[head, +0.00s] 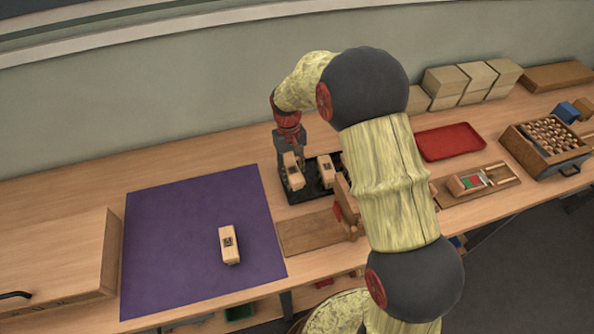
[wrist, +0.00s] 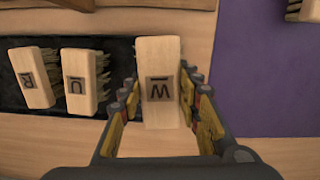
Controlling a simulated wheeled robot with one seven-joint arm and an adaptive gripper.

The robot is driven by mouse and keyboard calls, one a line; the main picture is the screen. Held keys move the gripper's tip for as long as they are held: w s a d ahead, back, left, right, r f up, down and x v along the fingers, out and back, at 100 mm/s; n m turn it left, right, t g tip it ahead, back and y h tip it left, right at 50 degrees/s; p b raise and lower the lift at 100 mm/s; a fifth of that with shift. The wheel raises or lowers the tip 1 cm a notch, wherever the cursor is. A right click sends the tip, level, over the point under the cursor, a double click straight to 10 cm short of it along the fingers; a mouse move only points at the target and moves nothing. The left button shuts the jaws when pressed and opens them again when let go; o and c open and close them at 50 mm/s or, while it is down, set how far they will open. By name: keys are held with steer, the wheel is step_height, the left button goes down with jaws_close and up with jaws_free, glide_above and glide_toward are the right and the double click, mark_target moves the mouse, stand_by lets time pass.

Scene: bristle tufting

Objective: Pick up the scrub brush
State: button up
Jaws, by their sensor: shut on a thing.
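A scrub brush with a pale wooden block marked W (wrist: 160,55) is between the fingers of my gripper (wrist: 159,84), which is shut on its sides. Dark bristles show along its edge. In the head view the same brush (head: 292,172) is at the left end of the black tray (head: 325,188), under my gripper (head: 290,156). I cannot tell whether it is clear of the tray. Two similar brushes, marked U (wrist: 79,82) and R (wrist: 32,78), lie in the tray; one shows in the head view (head: 326,172). Another brush (head: 229,245) lies on the purple mat (head: 165,240).
A wooden board (head: 305,232) lies in front of the tray. A red tray (head: 449,142), a brush block on a wooden board (head: 482,182), a wooden crate (head: 545,145) and stacked boxes (head: 470,85) stand right. A wooden cabinet (head: 60,260) stands left. The mat is mostly free.

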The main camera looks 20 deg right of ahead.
steer(key=s+a+r+p, duration=0.2)
steer(key=s+a+r, duration=0.3)
steer(key=s+a, duration=0.2)
steer(key=shift+s+r, duration=0.25)
steer(key=shift+s, duration=0.05)
steer(key=o, duration=0.7)
steer(key=c, duration=0.5)
